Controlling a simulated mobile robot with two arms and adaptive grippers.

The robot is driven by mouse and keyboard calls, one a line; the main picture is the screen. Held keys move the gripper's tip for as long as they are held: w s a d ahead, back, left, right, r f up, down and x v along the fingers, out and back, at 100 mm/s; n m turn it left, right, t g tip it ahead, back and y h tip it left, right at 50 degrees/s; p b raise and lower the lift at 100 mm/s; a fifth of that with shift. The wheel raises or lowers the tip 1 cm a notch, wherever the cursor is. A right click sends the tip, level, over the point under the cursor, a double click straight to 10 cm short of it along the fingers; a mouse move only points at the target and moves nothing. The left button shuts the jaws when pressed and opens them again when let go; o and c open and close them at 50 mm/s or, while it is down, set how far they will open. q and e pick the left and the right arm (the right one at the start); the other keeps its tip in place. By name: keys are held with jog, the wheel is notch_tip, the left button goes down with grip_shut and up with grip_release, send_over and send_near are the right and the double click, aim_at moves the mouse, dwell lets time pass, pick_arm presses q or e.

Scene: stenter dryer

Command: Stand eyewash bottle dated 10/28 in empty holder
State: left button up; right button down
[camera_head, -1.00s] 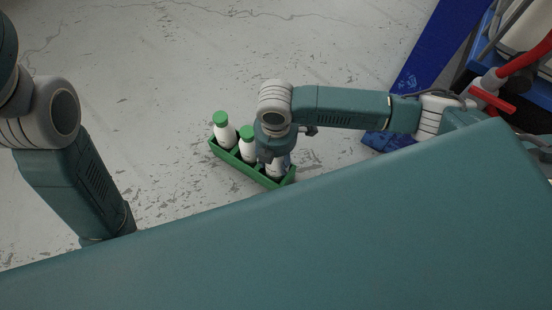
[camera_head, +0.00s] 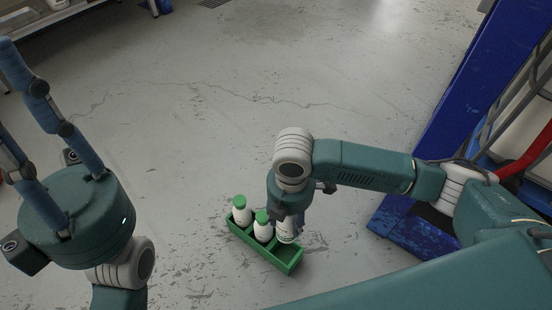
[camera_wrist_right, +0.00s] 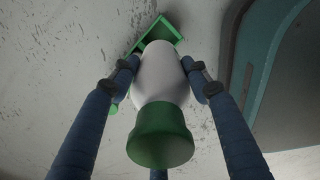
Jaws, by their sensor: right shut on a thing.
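A white bottle with a green cap is held by my right gripper (camera_head: 287,220). In the right wrist view the bottle body (camera_wrist_right: 162,75) is between the blue fingers, its green cap (camera_wrist_right: 160,135) toward the camera. No date is readable. A green holder (camera_head: 295,268) stands on the floor below; its end under the held bottle looks empty, also in the right wrist view (camera_wrist_right: 168,24). Whether the held bottle touches the holder cannot be told. Two white bottles with green caps (camera_head: 241,211) (camera_head: 263,228) stand in its other places. My left gripper (camera_head: 15,90) is raised, fingers apart, empty.
Bare grey floor (camera_head: 260,100) surrounds the holder. A blue metal frame (camera_head: 440,150) with cables and a red hose stands to the right. A shelf (camera_head: 45,35) is at the top left.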

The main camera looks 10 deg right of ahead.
jog(key=a+r+m+p, duration=0.1)
jog(key=a+r+m, duration=0.1)
jog(key=r+m, duration=0.9)
jog(key=a+r+m+p, duration=0.1)
jog(key=a+r+m, duration=0.1)
jog(key=r+m, duration=0.9)
notch_tip(320, 180, up, 8)
jog(key=shift+s+a+r, duration=0.1)
jog(key=shift+s+a, duration=0.15)
jog(key=shift+a, duration=0.15)
jog(key=shift+w+d, duration=0.1)
